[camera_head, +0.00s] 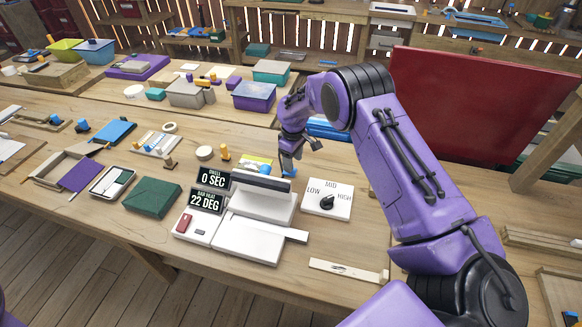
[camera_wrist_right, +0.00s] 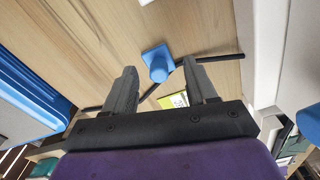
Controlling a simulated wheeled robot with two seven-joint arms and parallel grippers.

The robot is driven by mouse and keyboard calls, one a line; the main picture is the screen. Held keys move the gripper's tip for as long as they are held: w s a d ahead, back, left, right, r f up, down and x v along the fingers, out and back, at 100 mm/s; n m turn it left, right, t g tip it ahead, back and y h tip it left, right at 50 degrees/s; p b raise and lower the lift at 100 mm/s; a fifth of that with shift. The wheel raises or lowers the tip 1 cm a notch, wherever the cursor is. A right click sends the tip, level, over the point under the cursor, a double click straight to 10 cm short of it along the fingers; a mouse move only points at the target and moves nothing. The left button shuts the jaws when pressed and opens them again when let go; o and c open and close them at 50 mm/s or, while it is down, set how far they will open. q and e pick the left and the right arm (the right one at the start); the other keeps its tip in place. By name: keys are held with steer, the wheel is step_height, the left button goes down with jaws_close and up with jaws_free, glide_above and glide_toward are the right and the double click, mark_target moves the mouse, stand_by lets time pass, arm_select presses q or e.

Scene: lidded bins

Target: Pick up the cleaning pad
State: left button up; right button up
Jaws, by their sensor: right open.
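A small blue pad with a square base and a round knob, which looks like the cleaning pad (camera_wrist_right: 158,62), lies on the wooden table in the right wrist view. Part of it shows as blue just below my right gripper in the head view (camera_head: 291,173). My right gripper (camera_head: 288,158) is above the table behind the white device, pointing down. In the wrist view its two fingers (camera_wrist_right: 160,82) are spread apart with nothing between them. The blue knob is ahead of the fingertips, and they appear apart from it. My left gripper is not in view.
A white device with displays (camera_head: 255,235) stands just in front of my right gripper, with a dial plate (camera_head: 328,200) to its right. A yellow-green item (camera_head: 257,165) lies close by. A blue tray (camera_head: 328,130) is behind my arm. A red panel (camera_head: 480,105) rises at right.

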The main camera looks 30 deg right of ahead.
steer(key=f, duration=0.1)
steer(key=w+f, duration=0.1)
steer(key=f, duration=0.1)
steer(key=w+f, duration=0.1)
steer(key=shift+w+a+f, duration=0.1)
steer(key=shift+f, duration=0.25)
steer(key=shift+s+r, duration=0.25)
steer(key=shift+s, duration=0.1)
steer(key=shift+s+r, duration=0.1)
steer(key=shift+s, duration=0.05)
steer(key=c, duration=1.1)
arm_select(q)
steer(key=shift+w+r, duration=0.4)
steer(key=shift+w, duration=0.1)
arm_select(e)
jaws_close()
step_height(320, 180, up, 9)
steer(key=shift+f+b, duration=0.1)
steer(key=shift+b, duration=0.9)
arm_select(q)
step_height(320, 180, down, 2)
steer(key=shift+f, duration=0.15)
arm_select(e)
steer(key=shift+r, duration=0.5)
steer(key=shift+o, duration=0.3)
jaws_free()
